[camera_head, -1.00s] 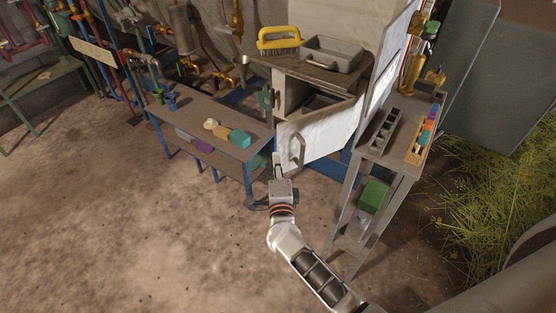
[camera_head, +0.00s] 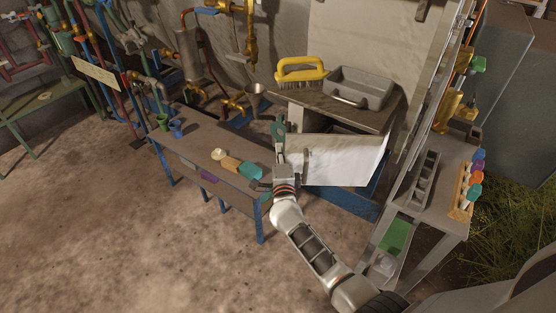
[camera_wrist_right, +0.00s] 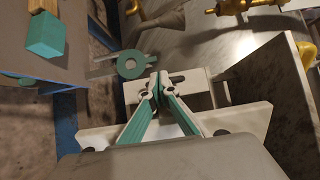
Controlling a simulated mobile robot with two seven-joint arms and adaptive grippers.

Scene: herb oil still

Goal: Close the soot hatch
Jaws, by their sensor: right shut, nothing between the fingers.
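The soot hatch is a whitish door (camera_head: 345,163) on the front of the low cabinet. It stands open, with a dark gap visible above its top edge. Its handle (camera_head: 308,160) is near its left edge. My right gripper (camera_head: 280,148) is shut and empty, just left of the hatch's left edge; I cannot tell whether it touches the hatch. In the right wrist view the shut fingertips (camera_wrist_right: 155,80) point up, beside a green ring-shaped latch (camera_wrist_right: 132,65). That latch also shows in the head view (camera_head: 278,130), just beyond the gripper. My left gripper is out of view.
A yellow brush (camera_head: 300,70) and a grey tray (camera_head: 358,88) sit on the cabinet top. A low table (camera_head: 205,145) with small blocks stands close on the left. A narrow stand (camera_head: 425,205) with racks of bottles is on the right. Open floor (camera_head: 130,235) lies front left.

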